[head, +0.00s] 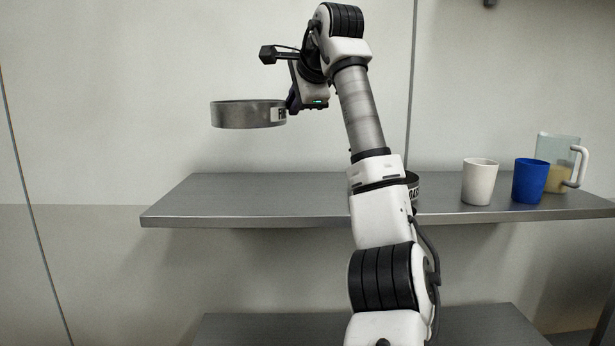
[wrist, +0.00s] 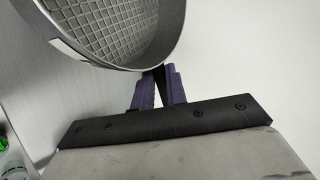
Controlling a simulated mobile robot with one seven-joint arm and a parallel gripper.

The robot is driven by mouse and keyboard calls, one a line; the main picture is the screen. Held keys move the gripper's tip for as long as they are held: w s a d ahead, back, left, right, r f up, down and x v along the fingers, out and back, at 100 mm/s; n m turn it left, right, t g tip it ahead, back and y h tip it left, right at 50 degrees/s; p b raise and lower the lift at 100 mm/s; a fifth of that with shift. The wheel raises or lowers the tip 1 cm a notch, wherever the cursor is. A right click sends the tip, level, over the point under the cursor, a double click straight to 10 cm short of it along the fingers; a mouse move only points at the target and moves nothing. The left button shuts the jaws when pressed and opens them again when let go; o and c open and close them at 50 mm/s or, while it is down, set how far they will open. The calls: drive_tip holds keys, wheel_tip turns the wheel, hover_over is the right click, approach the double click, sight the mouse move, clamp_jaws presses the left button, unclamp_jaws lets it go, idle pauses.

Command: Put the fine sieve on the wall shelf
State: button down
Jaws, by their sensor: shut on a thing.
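The fine sieve (head: 240,115) is a round grey metal ring with a partly hidden white label starting "FI". Its mesh shows in the wrist view (wrist: 115,25). My gripper (head: 290,106) is shut on the sieve's rim at its right side; the purple fingers (wrist: 158,90) pinch the rim in the wrist view. The sieve is held roughly level in the air, above the left part of the wall shelf (head: 250,200) and apart from it. The shelf is a long grey metal board.
A white cup (head: 479,182), a blue cup (head: 528,181) and a clear jug (head: 553,165) stand at the right. The shelf's left part is clear. A lower metal surface (head: 270,328) lies below.

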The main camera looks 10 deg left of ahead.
wheel_tip(320, 180, down, 15)
drive_tip(key=shift+f+p, duration=0.1)
drive_tip(key=shift+p, duration=0.45)
drive_tip(key=c, duration=1.4)
unclamp_jaws()
drive_tip(key=b+v, duration=0.4)
drive_tip(key=v, duration=0.8)
drive_tip(key=shift+b, duration=0.3)
